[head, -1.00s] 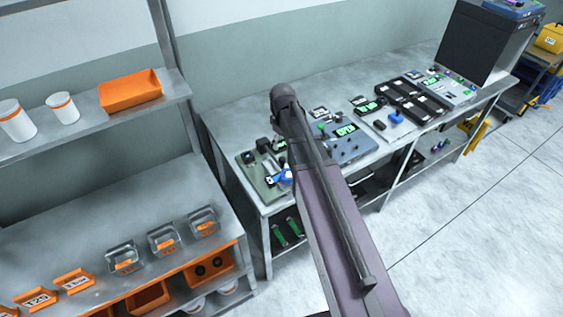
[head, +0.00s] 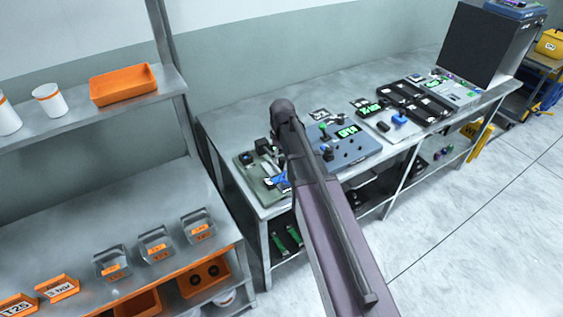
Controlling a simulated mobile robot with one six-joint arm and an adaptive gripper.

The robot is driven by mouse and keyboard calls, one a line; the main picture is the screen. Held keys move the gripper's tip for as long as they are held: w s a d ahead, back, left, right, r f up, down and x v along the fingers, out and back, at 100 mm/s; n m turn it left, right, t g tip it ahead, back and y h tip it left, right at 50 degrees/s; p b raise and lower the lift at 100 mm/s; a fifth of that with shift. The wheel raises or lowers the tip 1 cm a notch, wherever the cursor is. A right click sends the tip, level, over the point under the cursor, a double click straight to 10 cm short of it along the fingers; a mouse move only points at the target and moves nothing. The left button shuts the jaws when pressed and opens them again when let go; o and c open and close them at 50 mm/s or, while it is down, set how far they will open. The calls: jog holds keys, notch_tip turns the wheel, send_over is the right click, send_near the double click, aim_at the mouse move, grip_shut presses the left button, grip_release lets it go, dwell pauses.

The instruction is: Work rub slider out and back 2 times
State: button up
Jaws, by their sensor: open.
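My arm rises across the middle of the head view and hides part of the workbench (head: 225,122). My gripper is not visible behind it. A grey-green device (head: 246,178) stands at the bench's near left end, with dark parts and a blue part (head: 281,180) beside my arm. A blue-grey device (head: 352,153) with a green-lit display is right of my arm. Farther right, a light grey device (head: 382,128) carries a blue block (head: 400,117). I cannot tell which of these parts is the rub slider.
Left is a metal rack with an orange tray (head: 123,86), white cups (head: 49,99) and small metal bins (head: 198,227). A large dark box (head: 480,48) stands at the bench's far end.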

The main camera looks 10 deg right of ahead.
jog(key=shift+f, duration=0.45)
grip_shut()
